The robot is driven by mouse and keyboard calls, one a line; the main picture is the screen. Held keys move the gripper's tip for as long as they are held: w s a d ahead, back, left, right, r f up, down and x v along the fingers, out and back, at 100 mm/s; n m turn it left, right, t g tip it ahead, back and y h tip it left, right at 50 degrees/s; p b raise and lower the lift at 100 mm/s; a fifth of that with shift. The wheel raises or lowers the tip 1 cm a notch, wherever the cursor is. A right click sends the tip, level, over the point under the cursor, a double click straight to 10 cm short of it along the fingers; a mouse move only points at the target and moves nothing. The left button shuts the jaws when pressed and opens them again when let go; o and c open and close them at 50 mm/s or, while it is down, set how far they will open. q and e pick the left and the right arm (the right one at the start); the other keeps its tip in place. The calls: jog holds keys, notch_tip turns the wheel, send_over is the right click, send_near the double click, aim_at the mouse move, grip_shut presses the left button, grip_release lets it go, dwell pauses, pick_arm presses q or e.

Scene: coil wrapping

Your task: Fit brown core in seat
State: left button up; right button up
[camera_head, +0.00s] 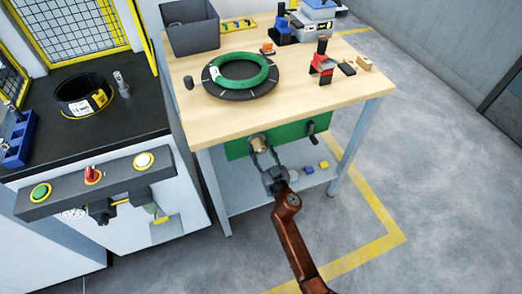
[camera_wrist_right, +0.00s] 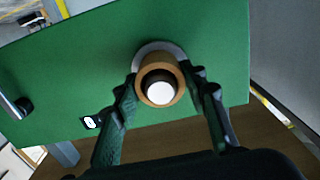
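The brown core (camera_head: 259,144) is a short hollow tube at the green panel (camera_head: 238,150) on the table's front. In the right wrist view, the core (camera_wrist_right: 160,67) points towards me, with a pale round seat (camera_wrist_right: 152,46) behind it and a white round end showing inside its hole. I cannot tell how deep the core sits. My right gripper (camera_head: 264,155) has one finger on each side of the core, close against it, and appears shut on it. My left gripper is not in view.
A green coil (camera_head: 239,71) lies on a dark ring on the wooden table (camera_head: 310,105). A crank handle (camera_head: 311,130) sticks out of the panel's right side. A red clamp (camera_head: 322,68) and grey bin (camera_head: 191,28) stand on top. Small blocks (camera_head: 309,170) lie on the lower shelf.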

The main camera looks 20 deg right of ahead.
jog(key=o, duration=0.3)
jog(key=s, duration=1.2)
jog(key=shift+d, duration=0.2)
